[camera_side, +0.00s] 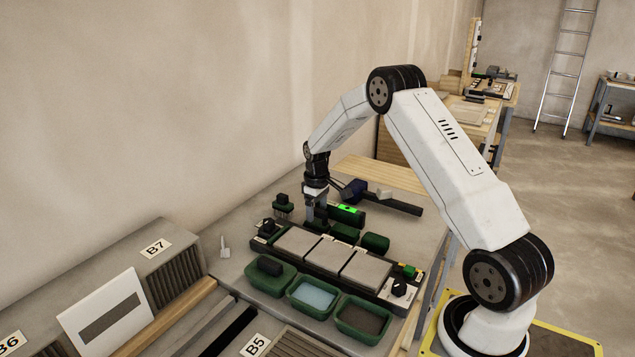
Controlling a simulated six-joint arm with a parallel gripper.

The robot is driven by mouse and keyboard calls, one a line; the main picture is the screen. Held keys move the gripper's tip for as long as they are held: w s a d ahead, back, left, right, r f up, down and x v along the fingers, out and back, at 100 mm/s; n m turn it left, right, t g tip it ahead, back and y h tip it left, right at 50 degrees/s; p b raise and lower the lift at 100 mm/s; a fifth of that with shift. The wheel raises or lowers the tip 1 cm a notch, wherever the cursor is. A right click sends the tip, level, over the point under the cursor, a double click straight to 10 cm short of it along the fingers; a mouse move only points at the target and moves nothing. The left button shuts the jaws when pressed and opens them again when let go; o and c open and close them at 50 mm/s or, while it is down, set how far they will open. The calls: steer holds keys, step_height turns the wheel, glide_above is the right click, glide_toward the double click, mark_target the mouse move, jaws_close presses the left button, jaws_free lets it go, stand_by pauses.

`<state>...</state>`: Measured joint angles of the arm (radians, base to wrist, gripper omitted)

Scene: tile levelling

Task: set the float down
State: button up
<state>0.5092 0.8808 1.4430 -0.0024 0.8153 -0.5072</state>
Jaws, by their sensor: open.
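My gripper (318,222) points down at the back edge of the dark tile frame, with its jaws open. I cannot make out anything between the jaws. A dark block with a lit green display (347,213) is right beside it; whether they touch is unclear. The float is hard to identify. A small dark green block with a black top (283,203) stands just left of the gripper and may be the float. Another dark block (270,266) sits in the front left green tub. Three pale tiles (325,256) lie in a row in the frame.
A tub of light blue liquid (312,295) and a tub of dark material (361,321) stand in front of the tiles. More green tubs (375,243) are behind. A small white tool (224,247) lies left on clear grey bench. A mallet-like tool (400,204) lies at the back right.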

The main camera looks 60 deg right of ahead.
mark_target(317, 210)
step_height(317, 210, up, 9)
steer(key=shift+r, duration=0.1)
stand_by(0.4)
stand_by(0.4)
steer(key=s+a+t, duration=0.1)
steer(key=s+a, duration=0.8)
steer(key=a, duration=0.4)
steer(key=s+a+t, duration=0.1)
steer(key=s+a, duration=0.8)
steer(key=a, duration=0.4)
steer(key=shift+s+f+t, duration=0.2)
steer(key=shift+f+t, duration=0.1)
steer(key=shift+f, duration=0.1)
